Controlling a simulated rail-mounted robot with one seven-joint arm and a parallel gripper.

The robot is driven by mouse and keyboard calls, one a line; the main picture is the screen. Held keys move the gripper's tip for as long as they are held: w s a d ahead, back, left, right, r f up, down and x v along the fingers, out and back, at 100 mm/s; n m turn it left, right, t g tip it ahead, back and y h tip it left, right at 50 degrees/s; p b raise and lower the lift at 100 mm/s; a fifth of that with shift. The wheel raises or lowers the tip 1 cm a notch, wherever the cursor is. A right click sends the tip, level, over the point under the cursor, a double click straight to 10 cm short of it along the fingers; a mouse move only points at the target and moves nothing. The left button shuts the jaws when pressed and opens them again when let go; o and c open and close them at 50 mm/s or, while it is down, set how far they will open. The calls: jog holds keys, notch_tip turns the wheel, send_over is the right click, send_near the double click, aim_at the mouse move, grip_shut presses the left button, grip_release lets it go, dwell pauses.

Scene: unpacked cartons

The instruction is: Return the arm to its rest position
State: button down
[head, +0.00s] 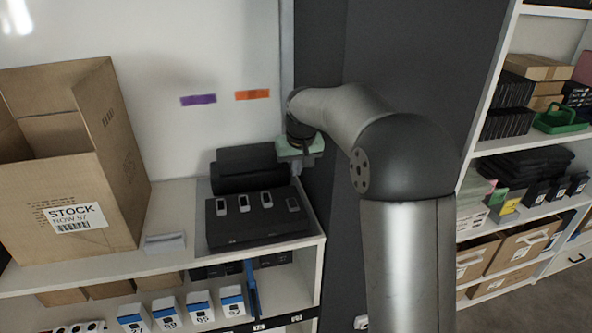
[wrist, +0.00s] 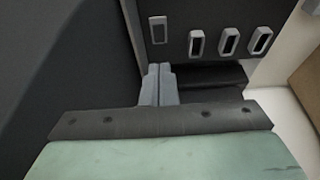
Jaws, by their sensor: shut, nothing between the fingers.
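My gripper (wrist: 158,84) shows in the wrist view with its two grey fingers together and nothing between them. In the head view, my gripper (head: 291,168) hangs at the end of my arm, by the right edge of the shelf top. The same board (wrist: 182,42) shows beyond the fingers in the wrist view. I cannot tell how far the fingertips are from the board.
An open cardboard box (head: 125,165) labelled STOCK stands at the left of the shelf top. A small grey block (head: 165,243) lies between box and board. A dark panel (head: 400,60) rises behind my arm. A stocked white rack (head: 482,105) stands at the right.

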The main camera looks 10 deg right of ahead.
jog(key=s+d+f+g, duration=0.1)
jog(key=s+f, duration=0.1)
jog(key=s, duration=1.1)
jog(key=s+d+f+g, duration=0.1)
jog(key=s+f, duration=0.1)
jog(key=s, duration=1.1)
jog(key=s+d+f+m+g, duration=0.1)
jog(key=s+f, duration=0.1)
jog(key=s, duration=1.1)
jog(key=shift+f, duration=0.4)
jog(key=shift+d, duration=0.1)
